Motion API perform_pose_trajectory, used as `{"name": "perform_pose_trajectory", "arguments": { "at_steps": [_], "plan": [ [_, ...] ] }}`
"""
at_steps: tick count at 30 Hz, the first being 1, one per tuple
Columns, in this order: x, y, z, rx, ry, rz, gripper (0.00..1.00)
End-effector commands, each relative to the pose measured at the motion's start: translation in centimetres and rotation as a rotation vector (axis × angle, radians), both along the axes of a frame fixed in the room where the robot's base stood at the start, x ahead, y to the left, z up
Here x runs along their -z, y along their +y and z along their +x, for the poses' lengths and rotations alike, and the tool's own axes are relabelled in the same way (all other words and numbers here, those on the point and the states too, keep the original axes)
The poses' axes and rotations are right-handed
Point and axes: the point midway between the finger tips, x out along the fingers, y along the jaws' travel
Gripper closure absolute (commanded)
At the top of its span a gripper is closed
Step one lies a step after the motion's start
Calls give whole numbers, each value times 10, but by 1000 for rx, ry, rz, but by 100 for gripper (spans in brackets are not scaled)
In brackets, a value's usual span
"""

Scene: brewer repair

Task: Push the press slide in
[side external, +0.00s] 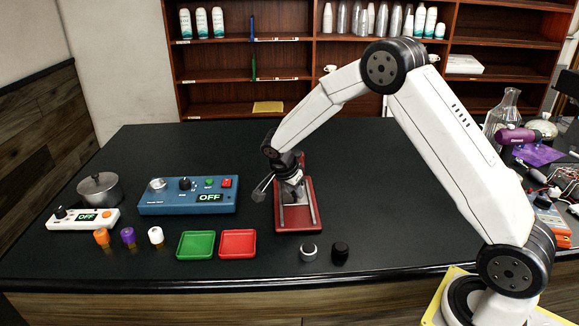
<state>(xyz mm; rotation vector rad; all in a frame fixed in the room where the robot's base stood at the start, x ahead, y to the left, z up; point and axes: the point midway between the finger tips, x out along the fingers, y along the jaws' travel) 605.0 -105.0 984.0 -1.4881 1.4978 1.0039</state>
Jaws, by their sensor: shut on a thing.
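The press (311,216) is a red base with metal rails on the black table, in the middle of the side external view. My gripper (291,190) is over the press, pointing down, and is shut on a part of the press slide (297,196). The slide is mostly hidden by my gripper and wrist, so how far in it sits cannot be told. A metal lever-like piece (262,188) sticks out to the left of my gripper.
Left of the press are a blue control box (165,209), a green tray (196,245) and a red tray (238,243). A silver knob (309,252) and a black knob (340,253) stand in front. A pot (100,190) is far left. The table behind is clear.

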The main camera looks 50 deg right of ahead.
Motion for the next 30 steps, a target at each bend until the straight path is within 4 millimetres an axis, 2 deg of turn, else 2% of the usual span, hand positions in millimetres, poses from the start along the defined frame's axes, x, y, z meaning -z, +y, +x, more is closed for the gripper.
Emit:
{"name": "perform_pose_trajectory", "arguments": {
  "at_steps": [3, 4, 7, 20, 30],
  "plan": [
    [-1, -4, 4, -4, -17, -3, 100],
    [-1, -4, 4, -4, -17, -3, 65],
    [-2, -4, 4, -3, -16, -3, 34],
    [-4, -1, 3, -2, -11, -2, 34],
    [-36, 12, 3, -2, -13, -2, 34]
  ]
}}
